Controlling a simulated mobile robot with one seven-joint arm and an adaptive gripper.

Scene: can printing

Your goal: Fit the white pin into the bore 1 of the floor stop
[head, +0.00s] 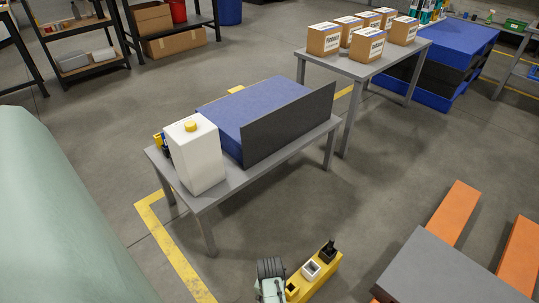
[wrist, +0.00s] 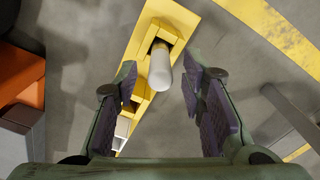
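The yellow floor stop (head: 318,275) lies on the floor at the bottom of the head view. It also runs diagonally across the wrist view (wrist: 180,14). The white pin (wrist: 161,70) stands out from a square opening near the upper end of the stop. Its lower end is out of sight in the opening, and I cannot tell its depth. My gripper (wrist: 158,72) is open, with one finger on each side of the pin and gaps visible on both sides. In the head view my gripper (head: 270,285) is beside the stop's near end, and the pin cannot be made out.
A white insert (head: 311,269) and a black piece (head: 327,249) sit in the stop. A grey table (head: 230,188) carries a white jug (head: 196,158) and a blue stack. Orange bars (head: 453,211) and a grey slab (head: 445,272) lie at right. Floor between is clear.

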